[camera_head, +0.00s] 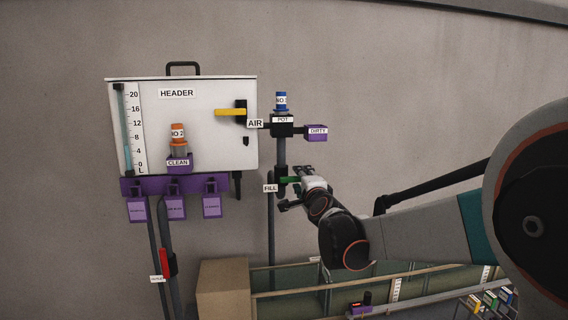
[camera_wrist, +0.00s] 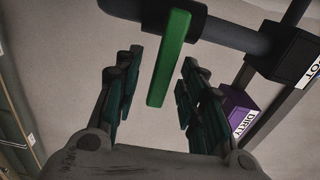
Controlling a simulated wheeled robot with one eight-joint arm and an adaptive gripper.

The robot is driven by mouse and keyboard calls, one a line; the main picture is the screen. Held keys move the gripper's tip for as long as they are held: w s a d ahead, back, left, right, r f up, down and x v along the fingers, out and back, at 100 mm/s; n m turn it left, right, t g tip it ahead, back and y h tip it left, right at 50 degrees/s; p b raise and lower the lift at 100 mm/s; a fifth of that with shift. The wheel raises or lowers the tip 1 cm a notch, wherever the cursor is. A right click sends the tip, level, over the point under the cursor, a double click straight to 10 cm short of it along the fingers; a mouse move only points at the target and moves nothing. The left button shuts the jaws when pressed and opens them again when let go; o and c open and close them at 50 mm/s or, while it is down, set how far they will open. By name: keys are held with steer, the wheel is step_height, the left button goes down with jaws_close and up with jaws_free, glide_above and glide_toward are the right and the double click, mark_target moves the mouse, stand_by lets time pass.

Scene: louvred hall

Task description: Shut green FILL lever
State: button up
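The green FILL lever (camera_head: 289,180) is on the dark vertical pipe right of the HEADER tank, beside the FILL label (camera_head: 270,188). In the head view it sticks out sideways to the right, partly hidden by my gripper (camera_head: 303,176). In the wrist view the green lever (camera_wrist: 170,58) is a long bar running from the dark pipe (camera_wrist: 225,32) down between my fingers. My gripper (camera_wrist: 160,65) is open, one finger on each side of the lever. Gaps show on both sides, and neither finger visibly touches it.
The HEADER tank (camera_head: 210,140) has a yellow AIR lever (camera_head: 231,112). The POT valve (camera_head: 282,126) and purple DIRTY holder (camera_head: 316,133) are above the lever. A red lever (camera_head: 169,263) is lower left. A cardboard box (camera_head: 223,290) and a railing (camera_head: 350,280) are below.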

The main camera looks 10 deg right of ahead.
steer(key=s, duration=0.7)
stand_by(0.3)
